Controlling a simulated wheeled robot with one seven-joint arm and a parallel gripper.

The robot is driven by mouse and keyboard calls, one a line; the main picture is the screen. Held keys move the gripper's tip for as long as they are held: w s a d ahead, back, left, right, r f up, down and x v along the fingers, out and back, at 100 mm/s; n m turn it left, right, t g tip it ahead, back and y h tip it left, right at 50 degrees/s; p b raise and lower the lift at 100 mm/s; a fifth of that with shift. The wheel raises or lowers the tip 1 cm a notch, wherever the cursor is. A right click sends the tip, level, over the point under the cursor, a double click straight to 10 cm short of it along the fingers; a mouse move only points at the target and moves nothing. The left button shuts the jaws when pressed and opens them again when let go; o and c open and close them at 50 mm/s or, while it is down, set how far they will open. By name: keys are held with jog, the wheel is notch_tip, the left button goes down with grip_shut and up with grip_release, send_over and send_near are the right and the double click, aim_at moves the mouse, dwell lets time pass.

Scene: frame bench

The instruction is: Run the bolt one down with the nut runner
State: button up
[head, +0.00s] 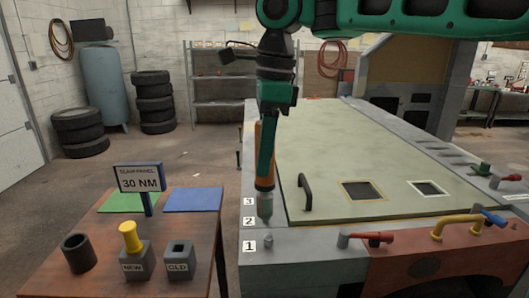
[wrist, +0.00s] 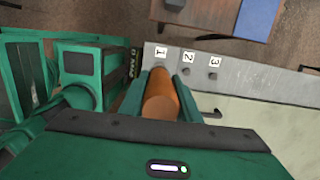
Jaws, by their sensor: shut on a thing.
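My gripper (head: 265,165) is shut on the orange nut runner (head: 258,168) and holds it upright, grey tip down, at the near left corner of the bench. The gripper fingers also show in the wrist view (wrist: 159,92), on both sides of the orange body (wrist: 162,98). Bolt one (head: 268,242) is a small grey bolt beside the label "1" (head: 249,246). In the head view the tip is just above it, with a small gap. In the wrist view bolt one is hidden behind the tool, while bolts two (wrist: 188,70) and three (wrist: 213,73) stand clear.
A pale panel (head: 340,150) with a black handle (head: 304,190) lies right of the bolts. Red-handled clamp (head: 370,237) and yellow handle (head: 455,222) are at the front. The left table holds a "30 NM" sign (head: 140,178), black cup (head: 78,253), NEW block (head: 136,265) and OLD block (head: 180,262).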

aim_at(267, 192)
jog(key=shift+w+d, duration=0.15)
jog(key=shift+d, duration=0.35)
jog(key=shift+f, duration=3.35)
jog(key=shift+a+f, duration=0.1)
jog(key=shift+f, duration=1)
dwell(1.0)
jog(key=shift+r, duration=0.1)
jog(key=shift+r, duration=2.9)
